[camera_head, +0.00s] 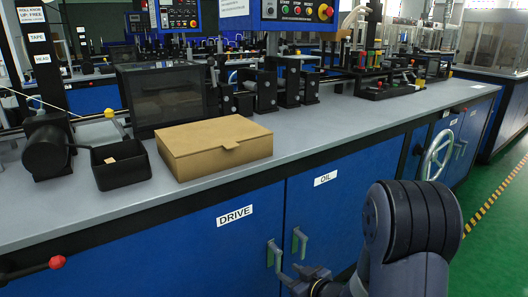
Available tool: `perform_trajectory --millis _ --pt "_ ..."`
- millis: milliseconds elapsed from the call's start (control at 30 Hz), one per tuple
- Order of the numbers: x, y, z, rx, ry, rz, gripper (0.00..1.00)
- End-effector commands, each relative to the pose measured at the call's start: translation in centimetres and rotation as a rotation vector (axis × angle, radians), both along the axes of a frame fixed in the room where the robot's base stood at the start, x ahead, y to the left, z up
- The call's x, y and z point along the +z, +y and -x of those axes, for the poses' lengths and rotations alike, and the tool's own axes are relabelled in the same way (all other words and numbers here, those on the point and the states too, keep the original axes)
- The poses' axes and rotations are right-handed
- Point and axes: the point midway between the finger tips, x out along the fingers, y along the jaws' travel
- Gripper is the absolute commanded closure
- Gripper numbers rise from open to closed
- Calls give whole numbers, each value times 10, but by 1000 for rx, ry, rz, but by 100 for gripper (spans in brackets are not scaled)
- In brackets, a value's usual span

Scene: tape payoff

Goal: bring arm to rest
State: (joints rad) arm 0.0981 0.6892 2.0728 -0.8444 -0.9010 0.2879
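My arm (408,235) shows at the lower right, in front of the blue cabinet and apart from the bench top. Its large dark rounded joint stands up near the floor side. My gripper (300,279) is at the bottom edge, low in front of the cabinet doors and close to the door handles in the picture. It is small and partly cut off, so I cannot tell whether its fingers are open or shut. I see nothing held in it.
A closed cardboard box (215,146) and a black bin (120,165) stand on the grey bench top (340,125). Door handles (299,242) and a handwheel (436,155) stick out from the cabinet front. Green floor (500,210) lies open at right.

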Motion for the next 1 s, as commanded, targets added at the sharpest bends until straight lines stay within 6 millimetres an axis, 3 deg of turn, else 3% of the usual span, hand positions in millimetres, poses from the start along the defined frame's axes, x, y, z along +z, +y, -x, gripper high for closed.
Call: perform_trajectory --millis 333,400,700,1000 --pt "-31 38 -55 2 -2 -1 64" --pt "-23 38 -54 -2 27 -38 64" --pt "-24 45 -48 -2 113 -167 64" --pt "-25 46 -47 -2 128 -190 64"
